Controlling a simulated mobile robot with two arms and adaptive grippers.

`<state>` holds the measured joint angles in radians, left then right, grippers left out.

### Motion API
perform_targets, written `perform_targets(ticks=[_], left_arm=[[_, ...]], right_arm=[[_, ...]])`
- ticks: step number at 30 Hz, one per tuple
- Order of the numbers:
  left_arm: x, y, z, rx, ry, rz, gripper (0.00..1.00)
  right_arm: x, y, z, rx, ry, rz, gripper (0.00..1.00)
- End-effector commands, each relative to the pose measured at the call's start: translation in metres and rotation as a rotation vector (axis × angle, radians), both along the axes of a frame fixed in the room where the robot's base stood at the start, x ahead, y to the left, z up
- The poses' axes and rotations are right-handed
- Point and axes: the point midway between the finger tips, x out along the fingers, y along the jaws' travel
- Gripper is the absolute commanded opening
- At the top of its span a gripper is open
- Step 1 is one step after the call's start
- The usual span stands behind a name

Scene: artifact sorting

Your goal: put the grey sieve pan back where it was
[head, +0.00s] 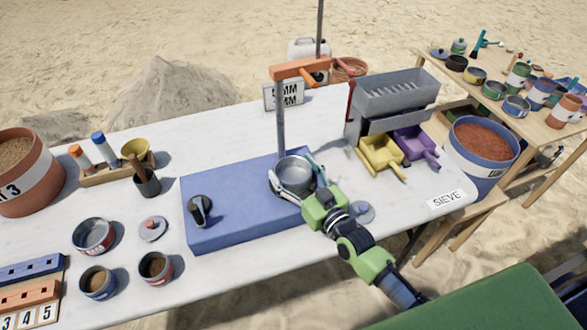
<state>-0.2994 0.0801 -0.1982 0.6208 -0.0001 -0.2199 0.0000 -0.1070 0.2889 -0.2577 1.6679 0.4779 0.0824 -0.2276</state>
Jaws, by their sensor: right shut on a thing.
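The grey sieve pan (294,178) is a round, open metal pan at the right part of the blue platform (232,208). My right gripper (296,183) comes in from the lower right and is shut on the pan, its fingers at the pan's sides. I cannot tell whether the pan rests on the platform or is held just above it. A flat grey-blue disc (361,212) lies on the white table to the right of the platform, partly behind my right wrist. My left gripper is not in view.
A post with an orange arm (299,69) rises behind the pan. A grey slotted box (396,92) and yellow (380,153) and purple (412,143) scoop trays stand to the right. A black knob (200,209) is on the platform. Cups and jars crowd the left side.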

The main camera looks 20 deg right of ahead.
Motion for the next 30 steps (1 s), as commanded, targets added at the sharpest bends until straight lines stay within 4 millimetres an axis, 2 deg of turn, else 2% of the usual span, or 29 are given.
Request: perform_targets(ticks=[1,2,3,13,17,20,30], left_arm=[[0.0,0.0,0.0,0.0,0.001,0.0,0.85],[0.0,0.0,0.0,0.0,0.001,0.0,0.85],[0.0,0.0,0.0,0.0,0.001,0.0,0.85],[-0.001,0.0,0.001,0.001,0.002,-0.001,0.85],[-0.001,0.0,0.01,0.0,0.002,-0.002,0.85],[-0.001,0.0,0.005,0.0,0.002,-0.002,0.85],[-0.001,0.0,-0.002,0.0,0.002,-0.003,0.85]], right_arm=[[0.0,0.0,0.0,0.0,0.0,0.0,0.78],[0.0,0.0,0.0,0.0,0.0,0.0,0.85],[0.0,0.0,0.0,0.0,0.0,0.0,0.87],[0.0,0.0,0.002,0.0,-0.001,0.0,0.87],[0.0,0.0,0.015,0.003,-0.002,0.0,0.87],[-0.016,-0.004,0.009,0.001,0.003,0.001,0.87],[-0.086,-0.022,0.009,-0.001,0.003,0.001,0.87]])
